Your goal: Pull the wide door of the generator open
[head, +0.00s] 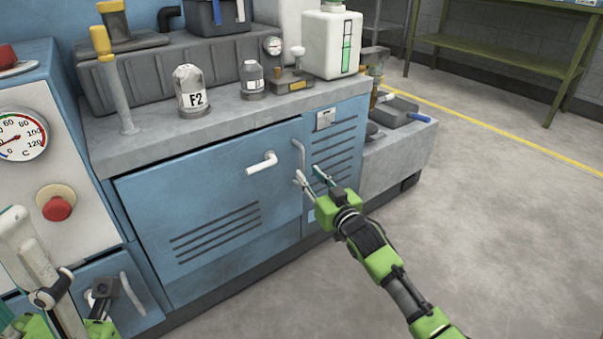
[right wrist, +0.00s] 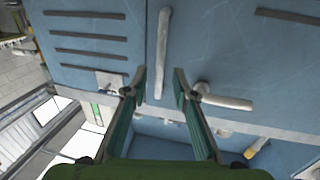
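The generator is a blue cabinet whose wide door (head: 200,220) shows shut in the head view, with slanted vent slots low on it. An upright bar handle (head: 299,155) sits at the door's right edge, and a white lever handle (head: 262,164) is left of it. My right gripper (head: 310,176) is open in front of the bar handle. In the right wrist view, the bar handle (right wrist: 162,52) shows between and beyond the open fingertips (right wrist: 160,75). The lever (right wrist: 222,100) is beside the right finger. My left gripper (head: 60,282) is low at the left, partly cut off.
A narrow slotted door (head: 335,150) adjoins the wide door. The grey counter (head: 225,115) above carries bottles and a white container (head: 331,42). A gauge panel (head: 70,175) stands at the left. The concrete floor (head: 490,220) at the right is clear.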

